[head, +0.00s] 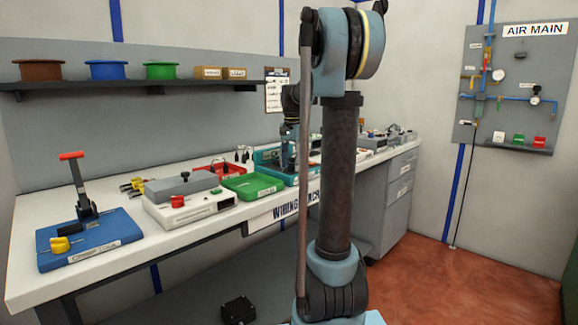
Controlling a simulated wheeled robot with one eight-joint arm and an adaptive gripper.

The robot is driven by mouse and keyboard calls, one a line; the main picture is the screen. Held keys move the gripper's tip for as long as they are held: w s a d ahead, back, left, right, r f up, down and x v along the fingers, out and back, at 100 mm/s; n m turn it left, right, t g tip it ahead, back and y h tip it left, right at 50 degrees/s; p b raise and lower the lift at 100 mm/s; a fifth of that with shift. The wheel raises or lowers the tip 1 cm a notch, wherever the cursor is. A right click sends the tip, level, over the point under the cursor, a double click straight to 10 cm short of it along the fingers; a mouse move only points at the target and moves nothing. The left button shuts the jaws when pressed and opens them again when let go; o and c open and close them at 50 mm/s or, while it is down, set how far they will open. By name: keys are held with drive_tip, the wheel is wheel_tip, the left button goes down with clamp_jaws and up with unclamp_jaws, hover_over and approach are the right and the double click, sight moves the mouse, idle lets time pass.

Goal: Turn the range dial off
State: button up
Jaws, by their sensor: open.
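I cannot make out the range dial at this size. A teal-framed unit (263,156) stands on the bench behind my arm, and part of it is hidden. My gripper (289,160) points down over or just in front of this unit, small and partly lost against it. It looks empty, and I cannot tell whether it touches anything. A white instrument box (168,216) with a red part and a small display on its front stands nearer on the bench, a grey block on its top.
The white bench (140,262) holds a blue base (125,232) with a red-handled lever, a green tray (252,186) and a red tray (222,168). A shelf (110,83) with spools runs above. My arm blocks the middle. Red floor (450,285) is clear at right.

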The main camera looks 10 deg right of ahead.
drive_tip(key=shift+f, duration=0.15)
drive_tip(key=c, duration=1.1)
drive_tip(key=shift+o, duration=0.3)
drive_tip(key=shift+a, duration=0.4)
drive_tip(key=shift+d, duration=0.35)
drive_tip(key=shift+c, duration=0.2)
drive_tip(key=shift+d, duration=0.1)
drive_tip(key=o, duration=1.1)
